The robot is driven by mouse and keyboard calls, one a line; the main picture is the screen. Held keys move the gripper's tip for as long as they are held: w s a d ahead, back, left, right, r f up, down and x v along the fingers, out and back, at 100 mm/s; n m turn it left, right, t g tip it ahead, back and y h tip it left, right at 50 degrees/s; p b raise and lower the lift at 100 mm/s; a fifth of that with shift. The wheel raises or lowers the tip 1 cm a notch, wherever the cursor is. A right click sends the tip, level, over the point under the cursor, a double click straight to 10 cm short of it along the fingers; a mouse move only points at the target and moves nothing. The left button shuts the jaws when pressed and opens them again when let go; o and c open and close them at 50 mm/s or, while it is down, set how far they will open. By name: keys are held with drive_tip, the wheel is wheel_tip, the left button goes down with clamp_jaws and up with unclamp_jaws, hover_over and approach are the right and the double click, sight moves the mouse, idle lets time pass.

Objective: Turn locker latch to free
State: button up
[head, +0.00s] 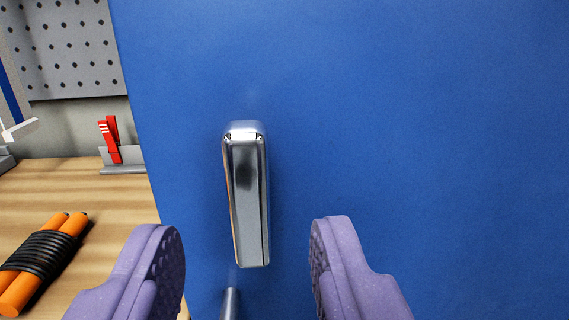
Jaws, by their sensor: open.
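The locker latch (246,195) is a shiny metal handle on the blue locker door (430,110). It hangs nearly upright, pointing down, tilted very slightly. My gripper (248,248) has two purple padded fingers, wide apart, one on each side of the latch's lower end in the picture. Neither finger appears to touch the latch, and the gap between them holds nothing. How far the fingertips are from the door is hard to tell. A thin metal rod (230,303) shows below the latch at the bottom edge, partly cut off.
Left of the door is a wooden bench top (100,200). On it lie orange cylinders wrapped in black cord (42,252), and a red clip (111,140) stands in a grey holder (123,160). A grey pegboard (62,45) is behind. The door right of the latch is bare.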

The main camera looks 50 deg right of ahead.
sight(248, 201)
drive_tip(key=x, duration=0.4)
drive_tip(key=shift+w+d+b, duration=0.15)
drive_tip(key=shift+b, duration=0.15)
drive_tip(key=shift+r, duration=0.1)
clamp_jaws()
